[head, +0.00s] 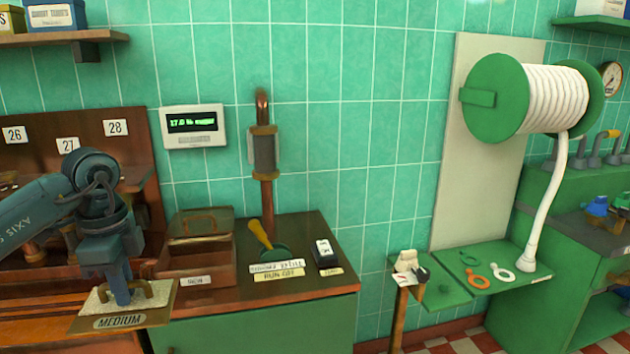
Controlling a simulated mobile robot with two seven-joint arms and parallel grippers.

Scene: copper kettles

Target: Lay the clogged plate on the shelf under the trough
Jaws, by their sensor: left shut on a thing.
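My left gripper (123,294) comes in from the left and points down. It is shut on the handle of a tan plate labelled MEDIUM (165,312), which has whitish, grainy matter over its top; this looks like the clogged plate. The plate is held about level in front of the brown bench at the lower left. My gripper and wrist cover part of the handle and of the bench behind. I cannot make out the trough or the shelf under it for certain. My right gripper is not in view.
A brown rack numbered 26 to 28 (66,145) stands behind my left arm. A brown box (205,262) and a yellow-handled lever (261,234) are on the counter (335,282) right of the plate. A hose reel (497,98) hangs at the right above a green shelf (447,292).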

